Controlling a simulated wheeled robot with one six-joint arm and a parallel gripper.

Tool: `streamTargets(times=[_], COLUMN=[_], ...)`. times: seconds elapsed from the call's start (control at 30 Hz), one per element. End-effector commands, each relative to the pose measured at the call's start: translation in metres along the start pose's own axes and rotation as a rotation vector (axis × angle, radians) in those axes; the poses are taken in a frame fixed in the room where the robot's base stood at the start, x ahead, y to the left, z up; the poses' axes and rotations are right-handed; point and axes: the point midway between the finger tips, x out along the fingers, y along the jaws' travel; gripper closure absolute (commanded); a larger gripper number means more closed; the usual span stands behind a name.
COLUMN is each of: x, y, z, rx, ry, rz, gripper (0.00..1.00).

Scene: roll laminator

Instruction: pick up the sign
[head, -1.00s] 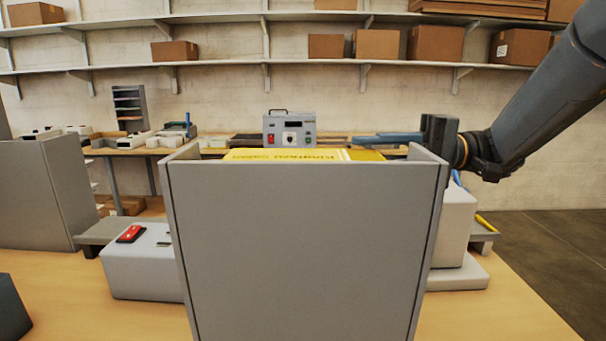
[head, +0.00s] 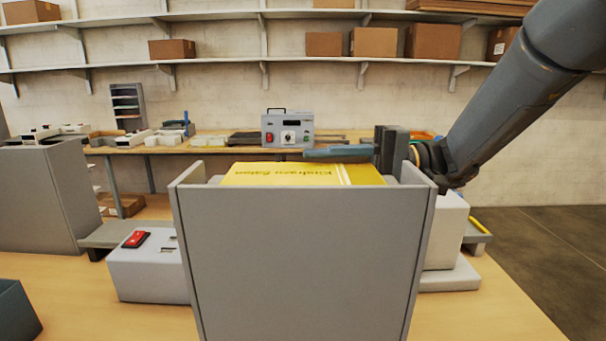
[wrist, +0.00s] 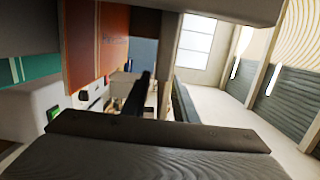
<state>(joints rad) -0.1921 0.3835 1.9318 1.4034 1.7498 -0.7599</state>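The sign (head: 290,174) is a yellow sheet with dark lettering and a white stripe. In the head view it lies behind the grey front panel, its near edge hidden. My gripper (head: 308,154) comes in from the right. Its blue-grey finger points left over the sign's far right part. I cannot tell whether it touches the sign. Only one finger outline shows, so the opening between the fingers cannot be judged. In the wrist view a dark bar of my gripper fills the bottom, and I cannot pick out the yellow sign there.
The grey front panel (head: 300,255) with raised sides stands before the sign. White housings (head: 150,270) flank it, the left one with a red switch. A control box (head: 288,130) is on the bench behind. The wrist view shows an orange panel (wrist: 97,45) and a teal one (wrist: 40,65).

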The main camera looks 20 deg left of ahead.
Motion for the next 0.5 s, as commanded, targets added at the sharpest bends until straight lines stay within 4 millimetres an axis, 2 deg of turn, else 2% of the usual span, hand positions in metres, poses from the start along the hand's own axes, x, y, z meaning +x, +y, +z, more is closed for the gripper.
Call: streamTargets(times=[0.07, 0.23, 0.5], x=[-0.0004, -0.0005, -0.0006], y=[0.0006, 0.0005, 0.0004], z=[-0.0002, -0.0001, -0.0001], rx=[0.0, 0.0, 0.0], ry=[0.0, 0.0, 0.0], rz=[0.0, 0.0, 0.0], gripper=[0.74, 1.0, 1.0])
